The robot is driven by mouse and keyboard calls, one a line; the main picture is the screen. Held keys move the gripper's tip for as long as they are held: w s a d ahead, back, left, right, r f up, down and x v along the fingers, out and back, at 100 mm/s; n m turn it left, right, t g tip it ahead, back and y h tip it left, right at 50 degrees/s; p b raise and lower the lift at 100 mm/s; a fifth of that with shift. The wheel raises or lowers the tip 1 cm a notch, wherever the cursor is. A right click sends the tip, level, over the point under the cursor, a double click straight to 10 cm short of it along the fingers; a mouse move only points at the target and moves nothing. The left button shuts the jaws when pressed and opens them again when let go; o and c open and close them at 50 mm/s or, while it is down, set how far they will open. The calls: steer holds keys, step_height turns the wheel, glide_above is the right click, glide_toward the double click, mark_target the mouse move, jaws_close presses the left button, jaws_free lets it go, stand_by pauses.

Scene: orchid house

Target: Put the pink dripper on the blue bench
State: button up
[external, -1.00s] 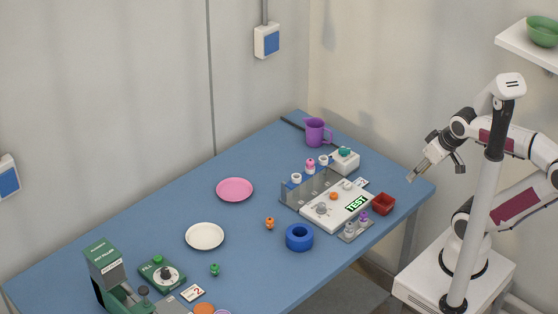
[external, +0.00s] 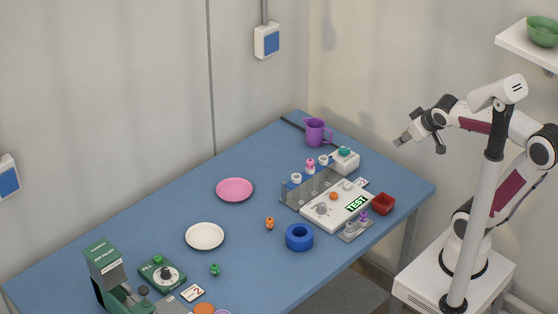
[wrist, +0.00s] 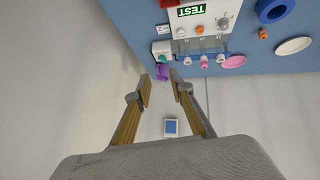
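The pink dripper (external: 310,165) sits upright in the back row of a clear-walled rack on the blue bench (external: 330,275), between two white-topped drippers. It also shows in the wrist view (wrist: 203,64), at the rack's edge. My gripper (external: 402,140) is raised in the air to the right of the rack, apart from everything. In the wrist view my gripper (wrist: 161,84) has its two fingers spread with nothing between them.
A purple jug (external: 315,132) and a white box with a teal top (external: 345,160) stand near the rack. Bare bench lies around the pink plate (external: 234,189).

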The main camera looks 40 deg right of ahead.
steer(key=w+d+r+n+t, duration=0.2)
steer(key=w+d+t, duration=0.1)
steer(key=w, duration=1.1)
steer(key=n+y, duration=0.5)
glide_above(312, 160)
steer(key=s+d, duration=0.1)
steer(key=d, duration=0.7)
step_height(312, 160, down, 9)
steer(key=a+f+g+y, duration=0.1)
steer(key=f, duration=0.2)
steer(key=s+a+f+n+y, duration=0.1)
steer(key=a+f+y, duration=0.1)
steer(key=f, duration=0.1)
steer(key=s+a+f+n+g+y, duration=0.1)
steer(key=a+f+y, duration=0.1)
steer(key=f, duration=0.1)
steer(key=shift+g, duration=0.3)
steer(key=shift+w+a+f, duration=0.1)
steer(key=shift+a, duration=0.05)
steer(key=shift+x, duration=1.15)
steer(key=shift+f, duration=0.1)
